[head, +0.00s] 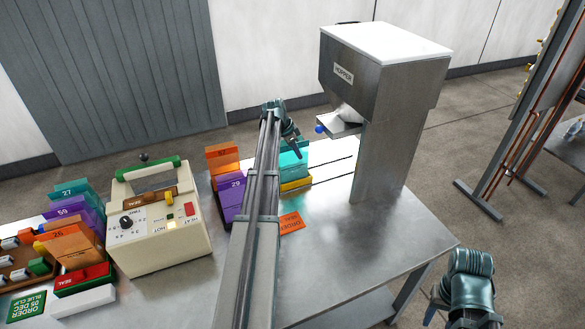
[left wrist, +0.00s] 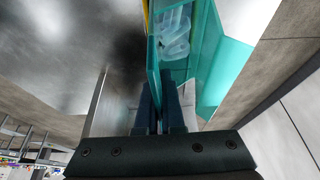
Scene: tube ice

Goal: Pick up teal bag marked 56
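A teal bag (head: 292,158) stands on the table in front of the hopper, with a yellow band at its base. Its number is not readable. My left gripper (head: 292,140) is at the bag's top. In the left wrist view the two dark fingers (left wrist: 160,112) are close together with one thin teal wall of the bag (left wrist: 155,65) between them. The bag is open at the top and clear ice pieces (left wrist: 175,35) show inside. My right gripper (head: 440,300) is at the lower right, away from the table things; its fingers are not clear.
The metal hopper (head: 385,70) stands just right of the bag. Orange 52 (head: 222,158) and purple 29 (head: 232,190) bags stand left of my arm. An orange card (head: 291,222) lies on the table. The sealer (head: 160,230) and more bags are farther left. The table's front right is clear.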

